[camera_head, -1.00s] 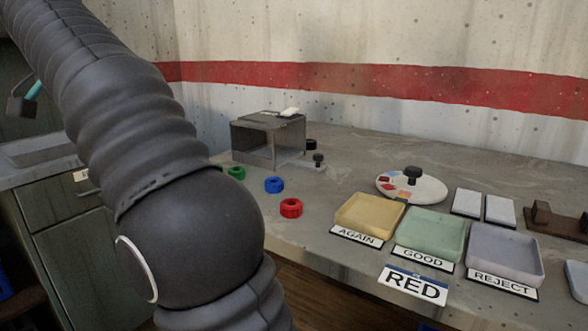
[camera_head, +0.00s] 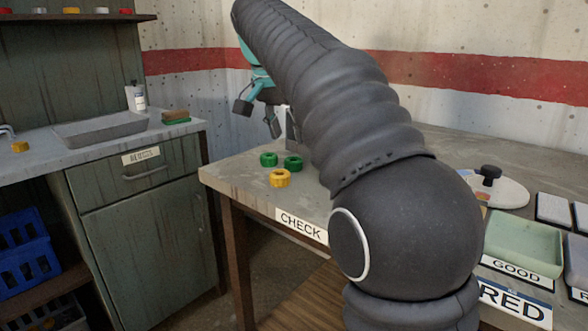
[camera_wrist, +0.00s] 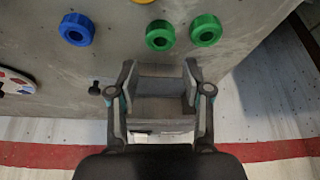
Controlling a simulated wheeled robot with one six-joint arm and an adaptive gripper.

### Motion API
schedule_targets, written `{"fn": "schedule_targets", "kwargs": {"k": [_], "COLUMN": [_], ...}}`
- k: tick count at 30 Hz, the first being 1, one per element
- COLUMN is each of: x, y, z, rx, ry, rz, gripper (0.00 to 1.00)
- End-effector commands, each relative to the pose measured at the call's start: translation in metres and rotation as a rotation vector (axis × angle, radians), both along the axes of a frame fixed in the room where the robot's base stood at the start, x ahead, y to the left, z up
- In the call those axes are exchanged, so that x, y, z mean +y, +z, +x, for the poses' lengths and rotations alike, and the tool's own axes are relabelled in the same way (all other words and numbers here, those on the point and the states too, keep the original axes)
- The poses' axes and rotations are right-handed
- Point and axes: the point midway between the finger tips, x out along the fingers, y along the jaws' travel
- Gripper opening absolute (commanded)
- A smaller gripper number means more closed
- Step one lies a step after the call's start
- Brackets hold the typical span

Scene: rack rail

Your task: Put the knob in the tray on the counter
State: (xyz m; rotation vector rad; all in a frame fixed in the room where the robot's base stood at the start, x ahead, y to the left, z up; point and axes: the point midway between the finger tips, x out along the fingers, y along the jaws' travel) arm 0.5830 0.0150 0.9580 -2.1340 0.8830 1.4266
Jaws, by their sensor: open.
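Several ring-shaped knobs lie on the work table. In the head view I see a green knob (camera_head: 268,160), a second green knob (camera_head: 292,163) and a yellow knob (camera_head: 280,178). The wrist view shows a blue knob (camera_wrist: 76,29), both green knobs (camera_wrist: 160,35) (camera_wrist: 206,30) and the yellow one's edge (camera_wrist: 142,2). A grey tray (camera_head: 100,129) lies on the left counter (camera_head: 40,147). My gripper (camera_head: 257,120) is open and empty, above the table's back by the wall; in the wrist view its fingers (camera_wrist: 159,80) appear apart from the knobs.
A grey metal box (camera_wrist: 158,108) shows between my fingers in the wrist view; I cannot tell the gap. A bottle (camera_head: 137,97) and a sponge-like block (camera_head: 176,116) stand near the tray. A floor gap separates counter and table. A green sorting tray (camera_head: 525,243) is at right.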

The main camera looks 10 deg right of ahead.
Motion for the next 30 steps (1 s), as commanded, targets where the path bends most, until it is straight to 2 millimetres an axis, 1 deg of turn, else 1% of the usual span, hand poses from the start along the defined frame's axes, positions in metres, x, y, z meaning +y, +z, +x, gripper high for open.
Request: {"fn": "schedule_targets", "kwargs": {"k": [1, 8, 10, 15, 18, 22, 28, 29, 30], "x": [-0.003, -0.006, -0.006, -0.009, -0.012, -0.014, -0.014, -0.014, -0.014], "y": [-0.008, -0.019, -0.026, -0.051, -0.061, -0.067, -0.067, -0.067, -0.067], "z": [0.001, 0.005, 0.006, 0.010, 0.013, 0.015, 0.016, 0.016, 0.016], "rx": [0.002, 0.000, 0.001, 0.001, 0.000, 0.000, -0.001, -0.001, -0.001], "ry": [-0.002, -0.001, -0.001, -0.001, -0.001, -0.001, -0.001, -0.001, -0.001], "rz": [0.000, 0.001, 0.000, 0.000, 0.001, 0.000, 0.001, 0.001, 0.001], "gripper": [0.49, 0.49, 0.49, 0.49, 0.49, 0.49, 0.49, 0.47, 0.37]}}
